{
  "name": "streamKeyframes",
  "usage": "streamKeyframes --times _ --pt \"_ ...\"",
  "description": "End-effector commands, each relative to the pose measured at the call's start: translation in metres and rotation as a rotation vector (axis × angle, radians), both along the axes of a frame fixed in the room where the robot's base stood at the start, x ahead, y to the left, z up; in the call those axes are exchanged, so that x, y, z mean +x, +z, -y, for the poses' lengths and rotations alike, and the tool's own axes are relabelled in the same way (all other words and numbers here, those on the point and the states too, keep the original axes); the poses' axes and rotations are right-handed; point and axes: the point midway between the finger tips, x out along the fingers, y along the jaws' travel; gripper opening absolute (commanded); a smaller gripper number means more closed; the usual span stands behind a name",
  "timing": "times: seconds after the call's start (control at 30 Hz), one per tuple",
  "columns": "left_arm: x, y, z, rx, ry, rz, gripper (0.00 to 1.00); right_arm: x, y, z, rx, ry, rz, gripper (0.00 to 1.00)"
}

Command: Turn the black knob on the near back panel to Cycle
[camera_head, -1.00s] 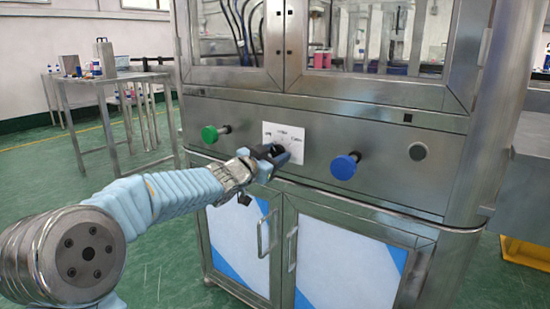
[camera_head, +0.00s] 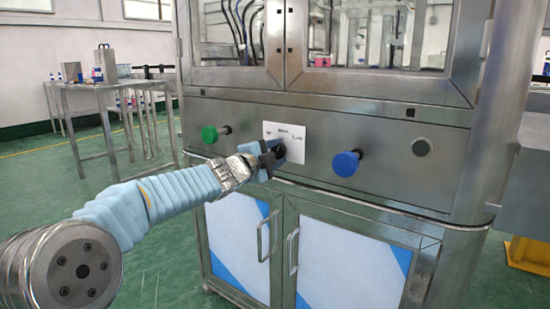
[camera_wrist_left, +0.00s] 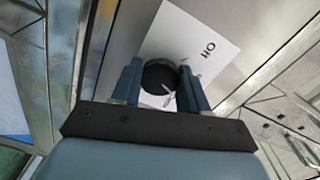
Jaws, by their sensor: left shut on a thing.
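The black knob (camera_wrist_left: 160,76) is on the steel back panel (camera_head: 385,140), at a white label card (camera_head: 296,138). My left gripper (camera_head: 274,155) reaches it from the left and is shut on it. In the left wrist view the two fingers of the left gripper (camera_wrist_left: 158,84) stand on either side of the round knob, and a light pointer mark shows on it. The card (camera_wrist_left: 195,50) has "Off" printed near the knob, tilted in this view. The other words on the card are too small to read in the head view. My right gripper is not in view.
A green push knob (camera_head: 210,134) sticks out left of the card and a blue one (camera_head: 346,163) to the right. Cabinet doors with handles (camera_head: 292,250) are below. A side table (camera_head: 105,82) stands at the left.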

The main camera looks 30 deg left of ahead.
Motion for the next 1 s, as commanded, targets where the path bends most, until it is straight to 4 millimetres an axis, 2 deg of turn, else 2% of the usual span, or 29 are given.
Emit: streamKeyframes --times 0.5,1.0 --pt "0.0 -0.002 0.0 0.399 -0.001 0.028 0.13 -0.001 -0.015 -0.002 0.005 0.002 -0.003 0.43" --pt "0.0 -0.001 0.001 0.517 -0.002 0.037 0.13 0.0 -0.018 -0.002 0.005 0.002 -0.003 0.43"
